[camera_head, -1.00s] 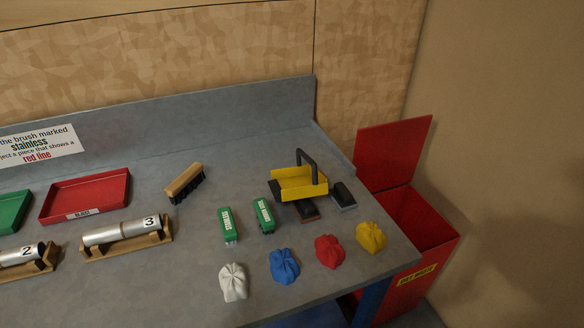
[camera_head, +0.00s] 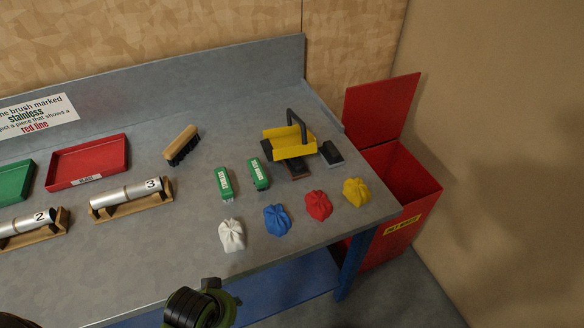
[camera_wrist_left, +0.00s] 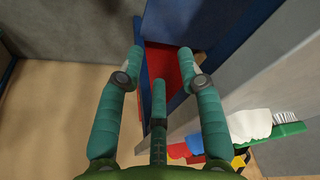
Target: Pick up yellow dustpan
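The yellow dustpan (camera_head: 288,145) sits near the right end of the grey bench, with a black arched handle (camera_head: 298,124) standing up. A dark block with a brown edge lies against its front side. My left gripper (camera_wrist_left: 160,65) shows in the left wrist view with its teal fingers spread and nothing between them. In the head view only a dark and green part of my arm shows at the bottom edge, in front of the bench and apart from the dustpan; no fingers show there. A small yellow patch in the wrist view is too hidden to identify. My right gripper is not in view.
White (camera_head: 232,235), blue (camera_head: 277,219), red (camera_head: 318,205) and yellow (camera_head: 356,192) cloths line the bench front. Two green brushes (camera_head: 259,174) and a dark block (camera_head: 331,153) are near the dustpan. A red open bin (camera_head: 400,190) stands right of the bench.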

